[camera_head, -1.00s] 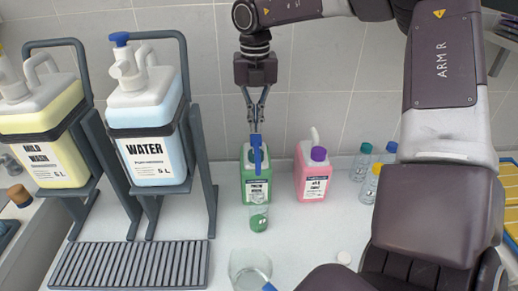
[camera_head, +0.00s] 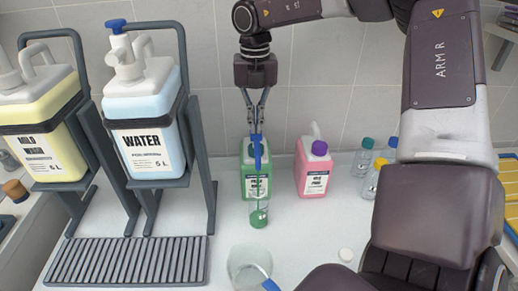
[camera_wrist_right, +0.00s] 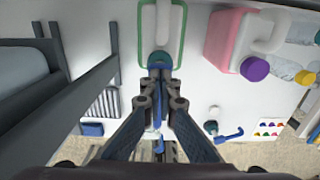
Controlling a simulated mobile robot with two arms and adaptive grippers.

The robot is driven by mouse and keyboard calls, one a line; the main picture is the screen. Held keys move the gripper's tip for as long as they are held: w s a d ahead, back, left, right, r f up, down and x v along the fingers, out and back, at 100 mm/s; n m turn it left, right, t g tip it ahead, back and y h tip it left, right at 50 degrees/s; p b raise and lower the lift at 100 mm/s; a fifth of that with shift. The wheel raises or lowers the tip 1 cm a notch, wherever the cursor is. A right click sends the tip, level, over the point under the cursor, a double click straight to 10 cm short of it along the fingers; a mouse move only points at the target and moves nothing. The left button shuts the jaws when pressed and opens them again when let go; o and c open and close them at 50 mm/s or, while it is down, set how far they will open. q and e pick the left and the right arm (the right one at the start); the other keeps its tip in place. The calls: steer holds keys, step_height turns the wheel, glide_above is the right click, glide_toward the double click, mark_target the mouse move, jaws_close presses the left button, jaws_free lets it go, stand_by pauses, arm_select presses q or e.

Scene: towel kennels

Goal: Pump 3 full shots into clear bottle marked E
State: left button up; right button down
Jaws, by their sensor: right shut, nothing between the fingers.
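My right gripper (camera_head: 257,160) points down in front of the green jug (camera_head: 249,182), with its blue fingertips together and nothing held. A small clear vessel (camera_head: 259,217) stands in front of that jug, just below the fingertips; green shows in or through it. In the right wrist view, the shut fingers (camera_wrist_right: 157,78) reach toward a teal round shape beside the jug. The water jug (camera_head: 153,95) has a pump with a blue top (camera_head: 117,27). Several capped clear bottles (camera_head: 362,160) stand at the right; no letter E is readable. My left gripper is not in view.
A mild wash jug (camera_head: 40,115) sits on a stand at the left. A pink jug (camera_head: 312,170) with a purple cap is right of the green one. A clear beaker (camera_head: 247,262) and a grey grate (camera_head: 125,262) are in front. Counter between them is partly clear.

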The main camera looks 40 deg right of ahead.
steer(key=shift+s+f+b, duration=0.1)
steer(key=shift+f+b, duration=1)
steer(key=shift+f, duration=0.35)
steer(key=shift+r, duration=0.15)
steer(key=shift+r+p, duration=1.7)
steer(key=shift+r, duration=0.9)
step_height(320, 180, up, 6)
steer(key=p, duration=0.4)
